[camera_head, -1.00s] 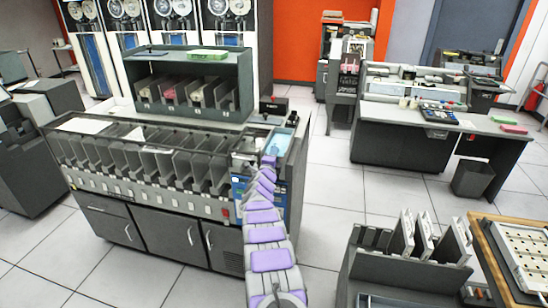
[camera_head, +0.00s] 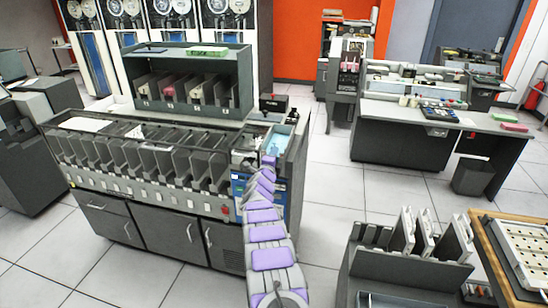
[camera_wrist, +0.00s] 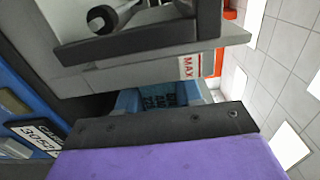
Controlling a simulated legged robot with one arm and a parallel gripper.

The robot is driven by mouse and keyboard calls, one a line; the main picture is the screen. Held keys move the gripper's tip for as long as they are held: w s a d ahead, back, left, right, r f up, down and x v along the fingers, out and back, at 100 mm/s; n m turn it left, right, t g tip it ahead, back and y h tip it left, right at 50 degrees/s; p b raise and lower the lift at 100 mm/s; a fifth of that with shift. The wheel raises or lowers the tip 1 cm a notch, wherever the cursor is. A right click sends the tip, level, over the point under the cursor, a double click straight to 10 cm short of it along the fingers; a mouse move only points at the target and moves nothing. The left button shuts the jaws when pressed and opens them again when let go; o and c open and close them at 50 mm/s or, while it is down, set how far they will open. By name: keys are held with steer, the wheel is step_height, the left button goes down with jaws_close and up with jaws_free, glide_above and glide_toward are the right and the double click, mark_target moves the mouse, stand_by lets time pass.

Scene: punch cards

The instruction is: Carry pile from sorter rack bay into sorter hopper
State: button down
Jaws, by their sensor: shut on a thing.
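The sorter (camera_head: 150,212) is the long grey cabinet with a row of pockets. Its hopper (camera_head: 291,150) is at the right end. My gripper (camera_head: 269,161) is at the hopper, and its dark jaw (camera_wrist: 160,128) crosses the wrist view. It is shut on a light blue card pile (camera_wrist: 128,101), mostly hidden behind the jaw. Light blue also shows at the hopper in the head view (camera_head: 281,137). I cannot tell whether the pile touches the hopper floor. A MAX label (camera_wrist: 189,68) is close above the pile in the wrist view. The sorter rack (camera_head: 222,66) stands behind, with piles in some bays.
A green pile (camera_head: 207,51) lies on the rack top. A card rack (camera_head: 405,272) and a wooden-edged table (camera_head: 495,262) stand at lower right. A desk machine (camera_head: 425,110) is at the back right. The tiled floor between is clear.

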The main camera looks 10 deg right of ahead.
steer(key=shift+f, duration=0.25)
steer(key=shift+f, duration=0.1)
steer(key=shift+f+b, duration=0.45)
steer(key=shift+b, duration=0.05)
steer(key=shift+f, duration=0.5)
steer(key=c, duration=0.8)
jaws_free()
steer(key=shift+f, duration=0.15)
